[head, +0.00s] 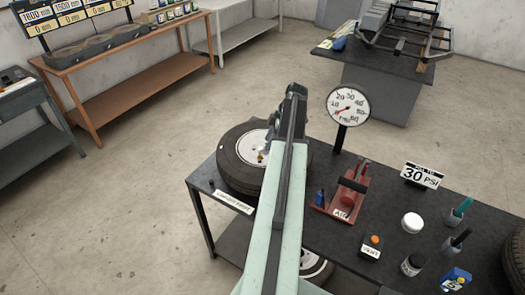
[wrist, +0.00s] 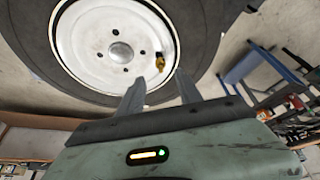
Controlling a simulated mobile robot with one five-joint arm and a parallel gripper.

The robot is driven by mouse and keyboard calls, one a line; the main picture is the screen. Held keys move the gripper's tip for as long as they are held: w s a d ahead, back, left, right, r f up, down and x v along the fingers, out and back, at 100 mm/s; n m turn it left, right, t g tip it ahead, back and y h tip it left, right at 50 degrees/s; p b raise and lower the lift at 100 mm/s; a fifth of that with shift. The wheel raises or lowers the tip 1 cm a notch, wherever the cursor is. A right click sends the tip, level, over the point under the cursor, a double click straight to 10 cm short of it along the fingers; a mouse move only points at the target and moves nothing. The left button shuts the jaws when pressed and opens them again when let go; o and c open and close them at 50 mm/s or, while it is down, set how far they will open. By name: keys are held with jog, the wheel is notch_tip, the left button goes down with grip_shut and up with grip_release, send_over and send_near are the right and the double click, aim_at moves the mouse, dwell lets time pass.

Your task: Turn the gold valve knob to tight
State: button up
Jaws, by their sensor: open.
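The gold valve knob (wrist: 160,63) is small and sits at the edge of the white wheel rim (wrist: 105,45) in the wrist view. It also shows, very small, near the rim's centre right in the head view (head: 261,157). The rim is in a black tyre (head: 232,168) lying on the dark workbench. My gripper (wrist: 160,83) is open and empty. Its two fingers point toward the knob, which lies beyond and between their tips; I see no contact. In the head view my arm crosses in front of the tyre's right part, hiding some of it, and my gripper (head: 296,92) is small there.
The workbench (head: 310,240) also holds a pressure gauge (head: 347,107), a red pump (head: 345,195), a 30 PSI sign (head: 421,176), a vent button (head: 372,245), and several jars and bottles to the right. The floor (head: 170,150) behind and left is clear.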

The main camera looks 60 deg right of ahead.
jog(key=b+x, duration=0.7)
jog(key=x, duration=0.1)
jog(key=shift+a+f, duration=0.1)
jog(key=shift+f, duration=0.05)
jog(key=shift+c, duration=0.3)
grip_shut()
jog(key=shift+w+d, duration=0.1)
jog(key=shift+d, duration=0.25)
jog(key=shift+a, duration=0.3)
